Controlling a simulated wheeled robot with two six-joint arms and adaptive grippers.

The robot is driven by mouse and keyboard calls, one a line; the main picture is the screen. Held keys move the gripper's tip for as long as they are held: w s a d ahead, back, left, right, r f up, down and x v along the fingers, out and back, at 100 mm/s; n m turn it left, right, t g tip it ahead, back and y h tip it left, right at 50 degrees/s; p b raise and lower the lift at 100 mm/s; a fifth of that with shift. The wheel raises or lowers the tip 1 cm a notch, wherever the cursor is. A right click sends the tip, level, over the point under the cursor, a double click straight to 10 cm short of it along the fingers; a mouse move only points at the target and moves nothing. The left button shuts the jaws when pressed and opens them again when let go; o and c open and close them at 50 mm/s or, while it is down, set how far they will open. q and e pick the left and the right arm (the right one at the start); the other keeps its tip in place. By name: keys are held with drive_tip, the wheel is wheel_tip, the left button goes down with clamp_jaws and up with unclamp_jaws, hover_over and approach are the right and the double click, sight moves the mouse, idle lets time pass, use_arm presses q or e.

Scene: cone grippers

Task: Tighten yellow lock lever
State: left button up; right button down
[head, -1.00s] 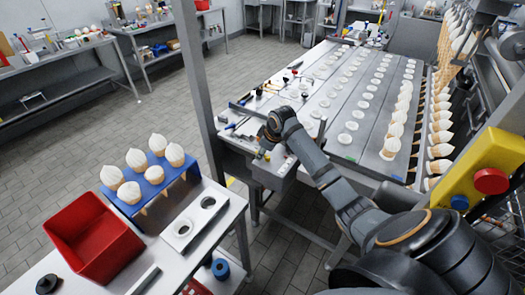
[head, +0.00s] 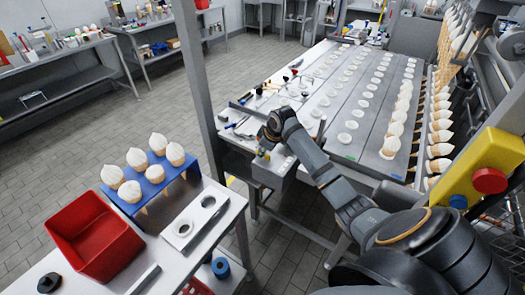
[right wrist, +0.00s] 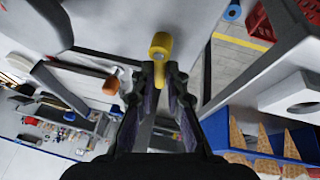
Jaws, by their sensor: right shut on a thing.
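The yellow lock lever (right wrist: 160,46) shows in the right wrist view, with a rounded yellow head and a stem running down between the fingers. My right gripper (right wrist: 160,72) is shut on it, one dark finger on each side. In the head view my right gripper (head: 264,138) is at the near left corner of the long machine table. A small bit of yellow (head: 261,152) shows just below it there. The lever's base is partly hidden by the fingers. My left gripper is out of view.
In the right wrist view an orange knob (right wrist: 111,86) on a metal part is close left of the gripper. In the head view a blue rack (head: 150,188) of filled cones and a red bin (head: 92,240) stand on the near left table. Bare floor lies between the tables.

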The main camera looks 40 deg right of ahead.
drive_tip(key=n+p, duration=0.1)
drive_tip(key=n+y, duration=0.1)
drive_tip(key=shift+s+a+r+n+p, duration=0.1)
drive_tip(key=shift+s+n+p, duration=0.1)
drive_tip(key=shift+n+p, duration=0.15)
drive_tip(key=shift+s+n+g+y, duration=0.1)
drive_tip(key=shift+n+g+y, duration=0.25)
drive_tip(key=shift+n, duration=0.5)
drive_tip(key=shift+s+a+n+y, duration=0.1)
drive_tip(key=shift+n+y, duration=0.25)
drive_tip(key=shift+n, duration=0.55)
drive_tip(key=shift+s+n+g+y, duration=0.15)
drive_tip(key=shift+n+g+y, duration=0.2)
drive_tip(key=shift+n, duration=0.55)
drive_tip(key=n+b, duration=0.1)
drive_tip(key=n+g, duration=0.1)
drive_tip(key=shift+s+f+n+y+b, duration=0.2)
drive_tip(key=shift+n+y+b, duration=0.15)
drive_tip(key=shift+n, duration=0.05)
drive_tip(key=shift+s+r+n+g+y+b, duration=0.15)
drive_tip(key=shift+n+g+b, duration=0.5)
drive_tip(key=shift+n, duration=0.65)
drive_tip(key=shift+s+f+n+g+y+b, duration=0.1)
drive_tip(key=shift+s+n+g+y+b, duration=0.2)
drive_tip(key=shift+n+b, duration=0.8)
drive_tip(key=shift+n, duration=0.3)
